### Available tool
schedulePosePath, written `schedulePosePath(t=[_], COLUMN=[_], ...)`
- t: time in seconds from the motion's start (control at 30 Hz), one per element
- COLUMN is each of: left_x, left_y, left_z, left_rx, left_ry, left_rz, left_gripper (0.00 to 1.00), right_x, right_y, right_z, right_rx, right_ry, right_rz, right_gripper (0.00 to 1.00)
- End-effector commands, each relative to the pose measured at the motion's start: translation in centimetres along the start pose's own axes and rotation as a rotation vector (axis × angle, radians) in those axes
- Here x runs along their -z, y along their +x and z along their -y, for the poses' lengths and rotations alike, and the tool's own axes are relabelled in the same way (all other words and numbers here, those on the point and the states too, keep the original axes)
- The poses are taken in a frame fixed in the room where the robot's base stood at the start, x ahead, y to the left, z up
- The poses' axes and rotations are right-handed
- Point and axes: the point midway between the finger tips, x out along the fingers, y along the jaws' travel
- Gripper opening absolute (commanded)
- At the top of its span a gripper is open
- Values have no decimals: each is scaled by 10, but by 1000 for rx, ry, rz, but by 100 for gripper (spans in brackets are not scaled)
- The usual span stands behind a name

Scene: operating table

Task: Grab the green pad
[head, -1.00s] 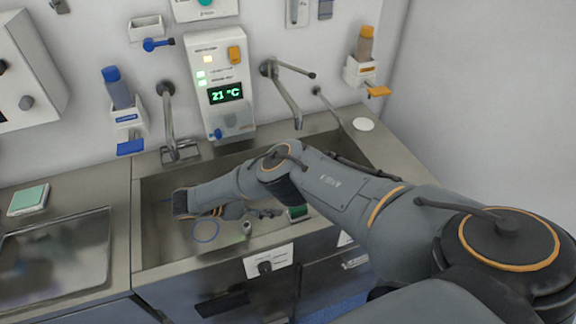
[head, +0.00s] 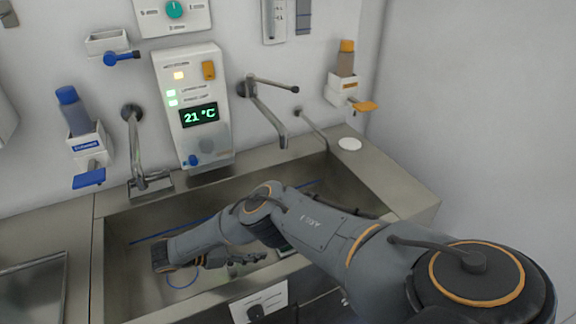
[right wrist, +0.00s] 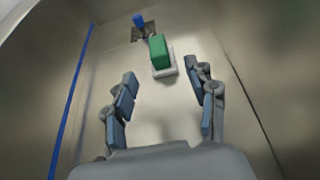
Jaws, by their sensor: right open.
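In the right wrist view a green pad (right wrist: 160,51) on a pale base lies on the metal sink floor. It is beyond my right gripper (right wrist: 165,76), roughly in line with the gap between the fingers. The fingers are open and empty, one on each side, and appear short of the pad. In the head view the right gripper (head: 245,262) is low inside the sink, and my arm hides most of it. My left gripper is not in view.
The sink (head: 118,282) has steep metal walls; a blue line (right wrist: 75,95) runs along one side. A blue ring (head: 183,279) lies near my wrist. A small blue object (right wrist: 138,20) stands beyond the pad. Taps (head: 264,110) overhang the back edge.

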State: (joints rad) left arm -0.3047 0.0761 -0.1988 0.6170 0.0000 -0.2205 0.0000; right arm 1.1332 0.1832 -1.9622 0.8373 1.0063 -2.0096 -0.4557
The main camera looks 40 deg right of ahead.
Motion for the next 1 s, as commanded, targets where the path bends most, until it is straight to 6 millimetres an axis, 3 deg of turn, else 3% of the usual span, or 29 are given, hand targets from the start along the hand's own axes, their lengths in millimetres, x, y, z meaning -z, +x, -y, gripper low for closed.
schedulePosePath(t=[0.1,0.3,0.57,0.83,1.0], left_x=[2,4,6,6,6], left_y=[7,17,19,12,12], left_z=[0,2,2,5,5], left_rx=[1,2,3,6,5], left_ry=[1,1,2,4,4], left_rz=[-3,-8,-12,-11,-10], left_gripper=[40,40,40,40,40], right_x=[2,2,1,4,6], right_y=[28,63,81,119,127], right_z=[1,1,-1,-3,-3], right_rx=[5,4,1,3,1], right_ry=[-1,-1,1,1,0], right_rz=[1,0,0,3,0], right_gripper=[57,57,57,57,57])
